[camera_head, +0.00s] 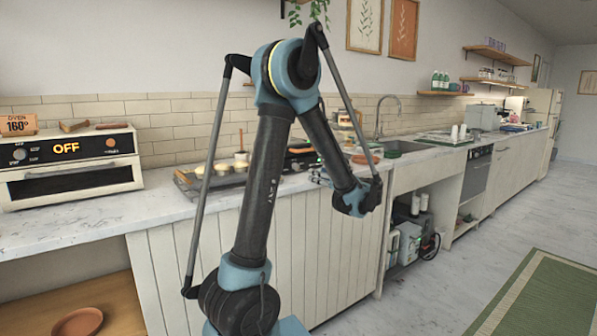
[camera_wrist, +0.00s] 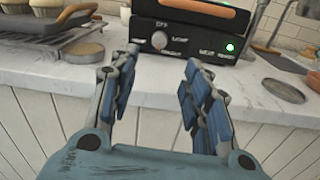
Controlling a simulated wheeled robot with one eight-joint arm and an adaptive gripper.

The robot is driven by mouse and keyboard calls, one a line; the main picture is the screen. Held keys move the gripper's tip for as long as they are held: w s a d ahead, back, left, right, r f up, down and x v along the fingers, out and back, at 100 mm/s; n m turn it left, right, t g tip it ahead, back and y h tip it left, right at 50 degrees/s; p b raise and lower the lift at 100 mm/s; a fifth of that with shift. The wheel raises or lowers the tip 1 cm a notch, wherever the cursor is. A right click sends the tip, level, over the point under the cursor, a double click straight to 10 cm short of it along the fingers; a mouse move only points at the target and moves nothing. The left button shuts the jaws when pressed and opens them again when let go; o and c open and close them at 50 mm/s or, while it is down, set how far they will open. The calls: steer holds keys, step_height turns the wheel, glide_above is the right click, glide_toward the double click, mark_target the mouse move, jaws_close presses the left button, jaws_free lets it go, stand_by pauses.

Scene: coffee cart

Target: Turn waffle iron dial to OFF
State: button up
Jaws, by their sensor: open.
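The black waffle iron (camera_wrist: 185,28) stands on the counter, straight ahead of my gripper in the wrist view. Its pale round dial (camera_wrist: 159,40) is on the left of the front panel, below the OFF mark. Which way the dial points is too small to tell. A green light (camera_wrist: 229,47) glows on the panel's right. An orange handle (camera_wrist: 197,7) runs above the panel. My gripper (camera_wrist: 162,60) is open and empty, its fingers spread to either side of and short of the dial, apart from it. In the head view my arm partly hides the waffle iron (camera_head: 298,160).
A tray of pale baked goods (camera_wrist: 45,28) stands left of the waffle iron, with a round tan lid or disc (camera_wrist: 83,52) before it. A round dish (camera_wrist: 284,91) lies to the right. The oven (camera_head: 70,165) shows OFF. The counter edge (camera_wrist: 60,79) runs beneath my gripper.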

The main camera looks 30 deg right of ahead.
mark_target(298, 167)
steer(key=w, duration=0.4)
steer(key=w+a, duration=0.1)
steer(key=w, duration=0.8)
steer(key=shift+a, duration=0.3)
steer(key=shift+c, duration=0.3)
jaws_close()
